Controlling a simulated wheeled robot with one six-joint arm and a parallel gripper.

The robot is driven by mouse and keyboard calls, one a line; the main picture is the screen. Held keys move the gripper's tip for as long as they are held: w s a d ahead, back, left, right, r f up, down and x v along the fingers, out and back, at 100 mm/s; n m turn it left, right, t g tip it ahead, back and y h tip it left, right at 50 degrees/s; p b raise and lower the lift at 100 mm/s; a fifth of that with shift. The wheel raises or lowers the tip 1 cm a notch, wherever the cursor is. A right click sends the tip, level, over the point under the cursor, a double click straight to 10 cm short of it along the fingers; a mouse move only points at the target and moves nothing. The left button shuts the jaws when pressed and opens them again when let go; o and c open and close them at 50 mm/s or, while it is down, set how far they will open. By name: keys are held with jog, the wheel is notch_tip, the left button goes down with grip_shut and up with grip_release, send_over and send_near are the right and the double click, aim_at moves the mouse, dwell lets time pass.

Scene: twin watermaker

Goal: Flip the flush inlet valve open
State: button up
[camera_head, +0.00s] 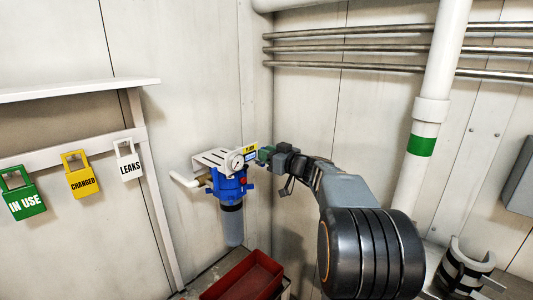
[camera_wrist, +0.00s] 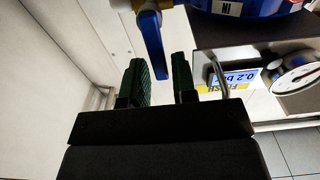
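The flush inlet valve's blue lever (camera_wrist: 152,46) hangs from a brass-coloured fitting (camera_wrist: 139,4) at the top of the wrist view. My gripper (camera_wrist: 158,64) is open, with its two dark green fingers on either side of the lever's lower end. In the head view my gripper (camera_head: 264,153) is at the right side of the gauge bracket, and I cannot make out the lever there.
The blue filter housing (camera_head: 232,186) hangs below a white bracket with a round gauge (camera_head: 235,162). In the wrist view the gauge (camera_wrist: 296,76) is at the right, beside a label reading 0.2 bar (camera_wrist: 239,78). A red bin (camera_head: 246,277) stands below. Tags (camera_head: 82,181) hang at left.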

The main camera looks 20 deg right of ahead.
grip_shut()
jog(key=shift+f, duration=0.1)
dwell(0.3)
jog(key=w+d+f+m+b, duration=0.1)
jog(key=d+f+m+b, duration=0.3)
jog(key=m+b, duration=0.6)
jog(key=shift+w+m, duration=0.4)
jog(key=shift+m, duration=3.5)
jog(key=shift+f, duration=0.15)
